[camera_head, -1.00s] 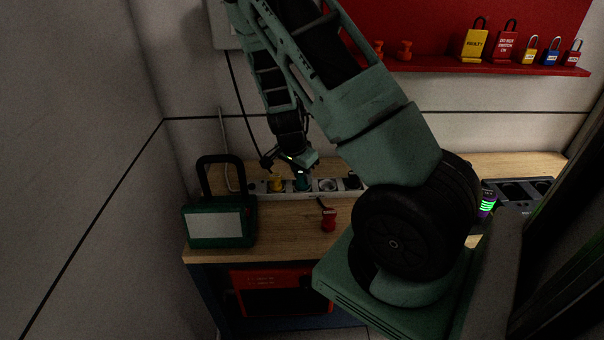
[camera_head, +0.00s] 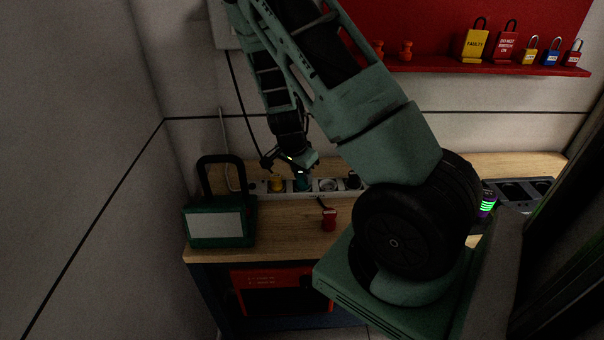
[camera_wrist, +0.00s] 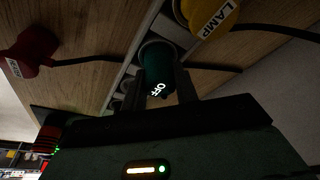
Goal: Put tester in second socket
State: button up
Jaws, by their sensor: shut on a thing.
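The tester (camera_wrist: 158,70) is a dark teal cylinder with a lit "OFF" on it. My gripper (camera_wrist: 168,88) is shut on it, one finger on each side. In the head view the tester (camera_head: 303,183) is at the second position on the white socket strip (camera_head: 262,196), between the yellow plug (camera_head: 277,185) and an open socket (camera_head: 328,185). In the wrist view its far end meets the strip beside the yellow plug marked LAMP (camera_wrist: 207,14). Whether it is fully seated is hidden.
A red plug (camera_head: 329,219) with a cord lies on the wooden bench in front of the strip. A black plug (camera_head: 353,180) is at the strip's right. A green case (camera_head: 220,222) stands at the left. A red shelf (camera_head: 480,68) with padlocks is above.

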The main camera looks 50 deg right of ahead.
jog(key=shift+f+b, duration=0.45)
jog(key=shift+f, duration=0.1)
jog(key=o, duration=0.7)
jog(key=p+v, duration=1)
jog(key=v, duration=0.1)
dwell(0.4)
jog(key=shift+a, duration=0.1)
dwell(0.4)
